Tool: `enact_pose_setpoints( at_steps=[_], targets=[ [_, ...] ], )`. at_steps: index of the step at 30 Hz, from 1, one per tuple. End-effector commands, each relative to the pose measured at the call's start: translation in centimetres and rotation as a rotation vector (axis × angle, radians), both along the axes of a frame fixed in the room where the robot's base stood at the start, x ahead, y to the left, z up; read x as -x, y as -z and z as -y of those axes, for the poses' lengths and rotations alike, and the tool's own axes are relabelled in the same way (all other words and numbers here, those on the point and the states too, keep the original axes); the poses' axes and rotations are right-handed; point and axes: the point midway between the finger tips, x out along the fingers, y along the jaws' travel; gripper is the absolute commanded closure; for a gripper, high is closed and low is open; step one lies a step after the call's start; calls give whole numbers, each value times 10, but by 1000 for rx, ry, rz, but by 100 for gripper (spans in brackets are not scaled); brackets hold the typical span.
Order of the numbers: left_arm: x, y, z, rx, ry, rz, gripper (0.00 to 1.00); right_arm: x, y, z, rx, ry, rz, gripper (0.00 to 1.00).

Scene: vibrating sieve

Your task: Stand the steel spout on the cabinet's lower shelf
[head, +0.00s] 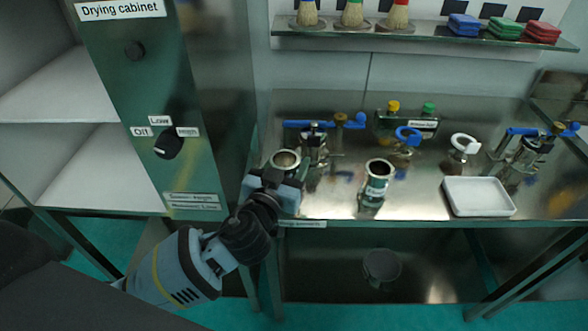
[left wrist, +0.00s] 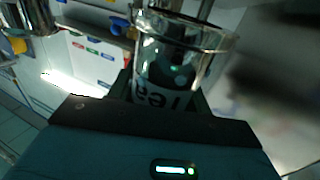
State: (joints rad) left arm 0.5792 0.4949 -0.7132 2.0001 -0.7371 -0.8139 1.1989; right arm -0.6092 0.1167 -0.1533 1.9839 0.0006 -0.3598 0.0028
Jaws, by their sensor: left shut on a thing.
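My left gripper (head: 279,180) is shut on the steel spout (head: 285,159), a short, shiny, open-topped tube with a flared rim, near the bench's front left edge. In the left wrist view the spout (left wrist: 178,60) stands between the fingers, with a partly hidden label whose text I cannot read. The head view does not show clearly whether its bottom touches the bench. The drying cabinet (head: 133,75) is to the left. Its white lower shelf (head: 95,165) is bare where visible, left of my gripper. My right gripper is not in view.
A similar labelled steel tube (head: 376,183) stands on the steel bench (head: 335,207), right of my gripper. A white tray (head: 479,196) and blue-handled clamps (head: 313,138) are also there. The cabinet's knob panel (head: 168,146) stands between gripper and shelf. A round grey thing (head: 382,266) is below the bench.

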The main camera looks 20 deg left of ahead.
Motion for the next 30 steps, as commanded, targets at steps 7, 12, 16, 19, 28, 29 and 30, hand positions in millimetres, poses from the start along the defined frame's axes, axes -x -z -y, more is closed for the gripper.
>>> enact_pose_setpoints(
  at_steps=[7, 12, 16, 19, 28, 29, 30],
  targets=[
    [-16, 14, 7, -6, -1, 0, 82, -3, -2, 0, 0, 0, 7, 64],
    [-15, 31, 7, -1, -2, 0, 82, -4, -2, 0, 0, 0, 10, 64],
    [-15, 32, 7, -2, -1, 3, 82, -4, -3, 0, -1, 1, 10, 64],
    [-15, 31, 7, -1, -1, 3, 82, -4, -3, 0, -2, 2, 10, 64],
    [-15, 37, 7, 0, 0, 0, 46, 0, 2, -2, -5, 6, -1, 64],
    [-15, 36, 7, -1, 0, 0, 42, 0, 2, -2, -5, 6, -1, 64],
    [-15, 36, 7, -1, 0, 0, 37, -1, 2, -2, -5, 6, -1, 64]
  ],
)
